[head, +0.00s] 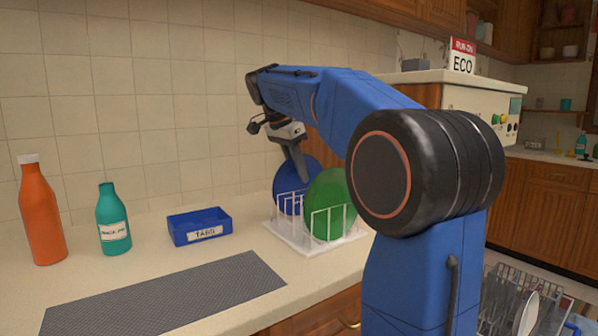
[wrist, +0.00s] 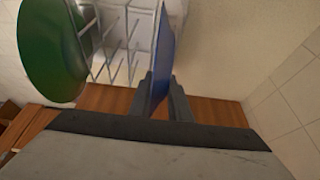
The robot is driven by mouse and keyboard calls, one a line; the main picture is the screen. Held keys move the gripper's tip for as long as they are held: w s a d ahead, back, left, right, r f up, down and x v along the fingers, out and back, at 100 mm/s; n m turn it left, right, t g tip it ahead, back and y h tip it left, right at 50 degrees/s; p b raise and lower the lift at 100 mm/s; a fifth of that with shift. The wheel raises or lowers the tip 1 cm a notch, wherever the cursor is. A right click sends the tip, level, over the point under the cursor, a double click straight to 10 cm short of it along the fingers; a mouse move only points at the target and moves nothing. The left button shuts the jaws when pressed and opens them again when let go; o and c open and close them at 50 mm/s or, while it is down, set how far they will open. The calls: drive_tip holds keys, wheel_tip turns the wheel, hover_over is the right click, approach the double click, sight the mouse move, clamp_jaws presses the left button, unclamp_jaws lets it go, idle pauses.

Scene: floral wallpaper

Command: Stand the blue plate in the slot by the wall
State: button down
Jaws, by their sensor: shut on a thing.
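The blue plate (head: 297,178) is upright at the wall side of the white wire rack (head: 273,232), partly behind the green plate and the wires. In the wrist view it shows nearly edge-on (wrist: 162,45). My gripper (head: 301,172) is shut on its upper edge; in the wrist view the fingers (wrist: 163,95) lie on either side of it. I cannot tell whether its lower edge rests in the slot by the wall. The green plate (head: 331,205) stands upright in the rack nearer the front; it is at the left in the wrist view (wrist: 48,50).
A blue box labelled TABS (head: 200,227), a teal bottle (head: 113,220) and an orange bottle (head: 42,215) stand left of the rack. A grey mat (head: 170,295) lies in front. The tiled wall (head: 150,120) is close behind the blue plate.

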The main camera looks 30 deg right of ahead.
drive_tip(key=c, duration=1.6)
unclamp_jaws()
drive_tip(key=shift+o, duration=0.2)
drive_tip(key=v, duration=1.2)
